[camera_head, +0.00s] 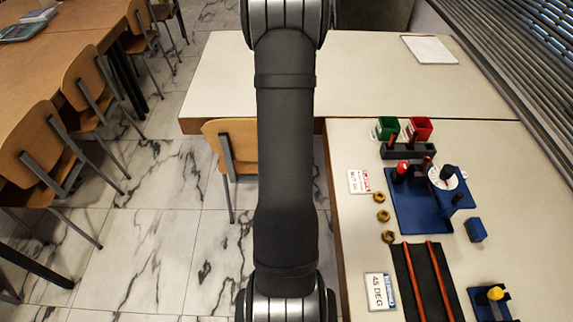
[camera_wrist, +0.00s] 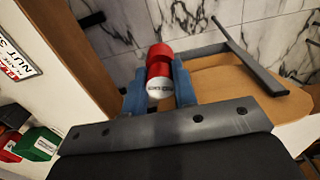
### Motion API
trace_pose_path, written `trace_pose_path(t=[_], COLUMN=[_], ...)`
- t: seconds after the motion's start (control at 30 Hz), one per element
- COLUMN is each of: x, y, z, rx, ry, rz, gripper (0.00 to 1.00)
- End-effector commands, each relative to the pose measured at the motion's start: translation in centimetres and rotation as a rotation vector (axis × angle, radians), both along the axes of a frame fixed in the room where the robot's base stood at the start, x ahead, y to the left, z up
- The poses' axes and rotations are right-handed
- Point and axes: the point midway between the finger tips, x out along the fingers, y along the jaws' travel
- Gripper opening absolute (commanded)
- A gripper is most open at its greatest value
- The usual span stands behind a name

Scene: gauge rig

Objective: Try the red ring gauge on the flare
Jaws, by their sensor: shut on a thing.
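In the wrist view my gripper (camera_wrist: 160,88) is shut on the red ring gauge (camera_wrist: 158,54), which shows as a red cylinder with a printed silver end between the two blue fingers. No bore shows from this side. The gripper and gauge appear over the floor and chair, off the table's edge. Neither shows in the head view, where my arm covers the middle. A blue fixture (camera_head: 405,215) on the table carries a red-topped part, a black knob and a white dial (camera_head: 447,178). Two copper-coloured tubes (camera_head: 412,280) lie on a black mat. I cannot make out the flare.
Green (camera_head: 387,128) and red (camera_head: 420,128) bins stand behind a dark rack (camera_head: 407,151). Several brass nuts (camera_head: 383,215) line the table's left side, with a sign (camera_head: 380,291) reading 45 DEG. A yellow-topped part (camera_head: 496,293) is at lower right. A wooden chair (camera_wrist: 225,88) is below the gripper.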

Motion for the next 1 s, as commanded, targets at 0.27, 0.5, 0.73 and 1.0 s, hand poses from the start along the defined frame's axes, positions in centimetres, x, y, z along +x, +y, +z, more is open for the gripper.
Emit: trace_pose_path(t=[0.27, 0.5, 0.73, 1.0], x=[0.0, 0.0, 0.0, 0.0], y=[0.0, 0.0, 0.0, 0.0], z=[1.5, 2.5, 2.6, 0.7], rx=[0.000, 0.000, 0.000, 0.000], ry=[-0.002, -0.001, 0.000, 0.004], rz=[0.000, 0.000, 0.000, 0.000], gripper=[0.01, 0.01, 0.01, 0.01])
